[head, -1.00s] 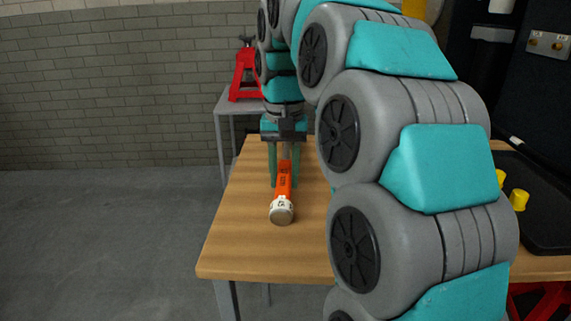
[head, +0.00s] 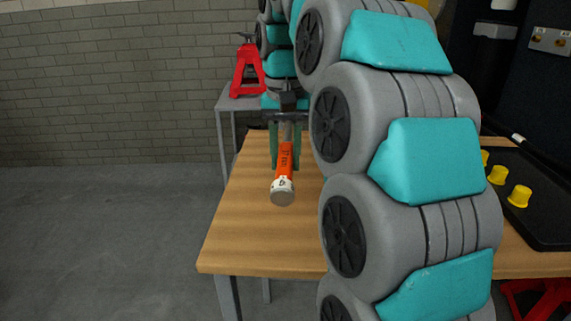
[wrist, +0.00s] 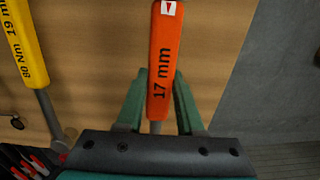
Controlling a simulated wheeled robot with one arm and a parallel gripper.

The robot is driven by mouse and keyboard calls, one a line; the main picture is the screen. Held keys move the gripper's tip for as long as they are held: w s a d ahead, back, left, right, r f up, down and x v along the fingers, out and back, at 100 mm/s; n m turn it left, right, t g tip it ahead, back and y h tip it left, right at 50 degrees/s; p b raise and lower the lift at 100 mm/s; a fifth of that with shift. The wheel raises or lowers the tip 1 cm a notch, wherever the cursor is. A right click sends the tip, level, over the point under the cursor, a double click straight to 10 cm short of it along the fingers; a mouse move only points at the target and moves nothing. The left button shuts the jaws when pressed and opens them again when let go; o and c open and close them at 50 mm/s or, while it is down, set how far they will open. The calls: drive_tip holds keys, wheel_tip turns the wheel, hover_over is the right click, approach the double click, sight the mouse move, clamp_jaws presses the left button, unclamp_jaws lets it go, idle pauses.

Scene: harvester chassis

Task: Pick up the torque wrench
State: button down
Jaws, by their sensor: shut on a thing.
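The orange torque wrench (head: 285,160), marked "17 mm", has a white band and a grey end cap pointing towards the head camera. My gripper (head: 285,167) has its green fingers on either side of the wrench and is shut on it. The wrench appears held above the wooden table, though the gap is hard to judge. In the wrist view, the orange handle (wrist: 163,55) runs up between the fingertips of my gripper (wrist: 159,82). The far end of the wrench is hidden by the gripper.
The wooden table (head: 240,235) is clear at its front left. In the wrist view, a yellow wrench (wrist: 22,45) marked "19 mm" and "80 Nm" lies to the left. A black tray (head: 545,215) with yellow caps (head: 519,196) is at right. A red jack stand (head: 247,72) stands behind.

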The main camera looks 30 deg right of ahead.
drive_tip(key=shift+s+r, duration=0.15)
drive_tip(key=shift+r, duration=0.1)
drive_tip(key=s, duration=0.5)
drive_tip(key=s+r, duration=0.1)
drive_tip(key=s, duration=0.9)
drive_tip(key=shift+s+d+r, duration=0.2)
drive_tip(key=shift+s+d, duration=0.05)
drive_tip(key=shift+s, duration=0.1)
drive_tip(key=c, duration=1.1)
unclamp_jaws()
clamp_jaws()
